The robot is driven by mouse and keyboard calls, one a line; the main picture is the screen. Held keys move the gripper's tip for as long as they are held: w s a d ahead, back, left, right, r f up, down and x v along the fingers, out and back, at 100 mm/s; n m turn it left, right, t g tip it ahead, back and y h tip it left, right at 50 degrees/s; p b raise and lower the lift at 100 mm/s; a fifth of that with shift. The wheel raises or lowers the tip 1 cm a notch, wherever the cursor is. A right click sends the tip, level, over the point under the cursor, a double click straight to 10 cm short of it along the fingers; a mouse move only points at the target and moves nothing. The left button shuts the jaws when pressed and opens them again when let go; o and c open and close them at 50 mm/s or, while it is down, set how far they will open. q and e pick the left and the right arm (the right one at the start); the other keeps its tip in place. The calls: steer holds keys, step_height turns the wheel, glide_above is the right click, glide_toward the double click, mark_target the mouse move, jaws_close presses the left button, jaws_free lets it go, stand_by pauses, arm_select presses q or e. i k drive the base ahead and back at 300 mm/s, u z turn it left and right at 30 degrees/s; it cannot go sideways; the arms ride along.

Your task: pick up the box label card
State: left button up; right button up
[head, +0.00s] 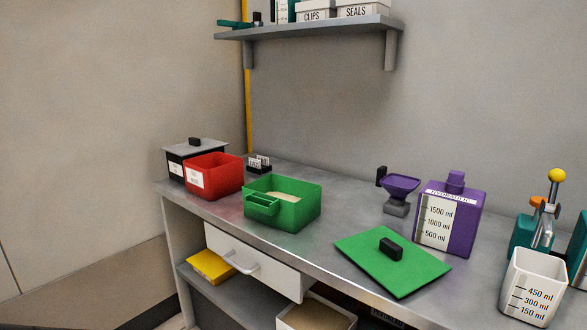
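A small black holder (258,170) with white printed cards (255,162) stands at the back of the workbench, behind and between the red bin and the green bin. Its print is too small to read, so I cannot tell for sure which piece is the box label card. A white label (196,179) is also on the front of the red bin (222,175). Neither of my grippers shows in the head view.
The green bin (300,213) has its green lid (360,262) lying apart on the workbench (335,215). A purple container (467,222), purple funnel (401,185) and white measuring cup (534,285) stand to the right. A drawer (235,258) is partly open below. A shelf (310,28) hangs above.

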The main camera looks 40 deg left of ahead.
mark_target(265, 160)
steer(key=u, duration=1.7)
